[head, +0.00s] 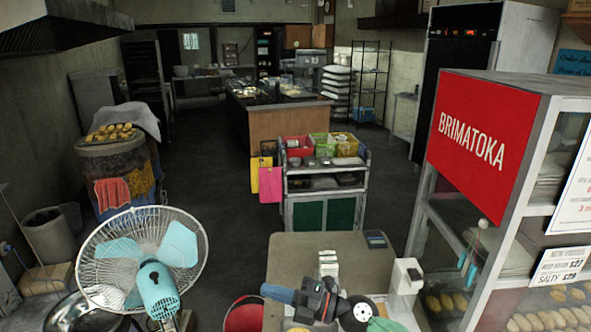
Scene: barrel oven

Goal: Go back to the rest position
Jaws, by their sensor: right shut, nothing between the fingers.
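My right gripper (328,264) shows at the bottom centre of the head view, over the near table. Its fingers are together and point away from me, with nothing held between them. My left gripper is not in view.
A tan table (290,257) lies below and around my right gripper. A dark flat device (375,239) lies on its far edge. A fan (140,262) stands at left and a red bucket (243,316) left of the table. A glass-fronted cabinet with a red sign (476,143) stands close at right.

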